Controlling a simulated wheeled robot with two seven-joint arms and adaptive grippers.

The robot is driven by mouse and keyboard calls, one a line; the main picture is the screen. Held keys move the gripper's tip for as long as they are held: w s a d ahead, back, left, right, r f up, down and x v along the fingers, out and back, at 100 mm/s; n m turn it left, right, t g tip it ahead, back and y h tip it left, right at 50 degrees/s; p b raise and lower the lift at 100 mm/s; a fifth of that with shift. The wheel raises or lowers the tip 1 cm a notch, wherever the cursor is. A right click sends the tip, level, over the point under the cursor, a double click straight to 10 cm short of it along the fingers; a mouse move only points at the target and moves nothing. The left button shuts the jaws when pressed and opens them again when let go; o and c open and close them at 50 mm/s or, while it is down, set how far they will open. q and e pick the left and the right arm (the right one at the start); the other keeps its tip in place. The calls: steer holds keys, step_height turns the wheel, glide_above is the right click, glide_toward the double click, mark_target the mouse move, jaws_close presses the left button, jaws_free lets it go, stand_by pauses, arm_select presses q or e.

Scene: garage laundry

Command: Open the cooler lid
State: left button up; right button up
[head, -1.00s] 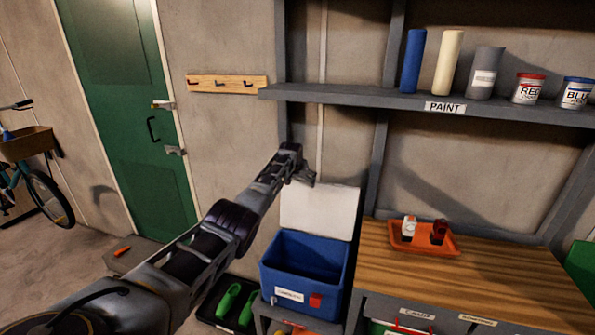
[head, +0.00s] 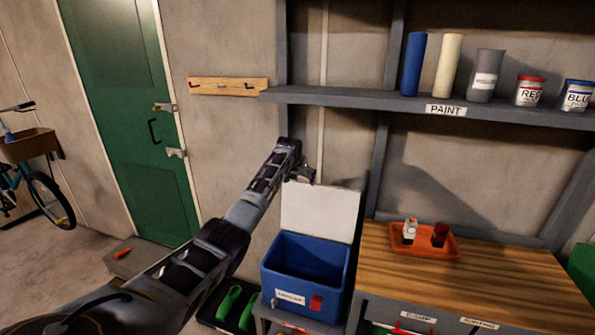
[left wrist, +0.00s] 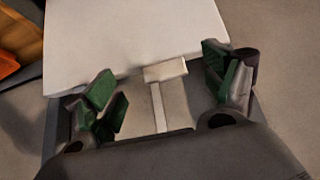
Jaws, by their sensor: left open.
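A blue cooler (head: 300,277) stands on a low support left of the wooden workbench. Its white lid (head: 319,214) is raised, standing up at the back of the box, and the open box shows a dark inside. My left gripper (head: 306,174) is at the upper left corner of the lid, above the cooler. In the left wrist view the gripper (left wrist: 160,92) is open, with its green-padded fingers wide apart. The white lid (left wrist: 135,40) lies just beyond the fingers, with nothing seen held between them. My right gripper is not in view.
The workbench (head: 480,285) at right bears an orange tray (head: 426,247) with small items. A shelf (head: 380,98) with paint cans and rolls is above. Green boots (head: 240,309) stand left of the cooler. A hook rack (head: 229,87) is on the wall.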

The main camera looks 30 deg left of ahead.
arm_select(q)
steer(key=v, duration=0.6)
steer(key=shift+s+r, duration=0.3)
stand_by(0.6)
steer(key=shift+d, duration=0.1)
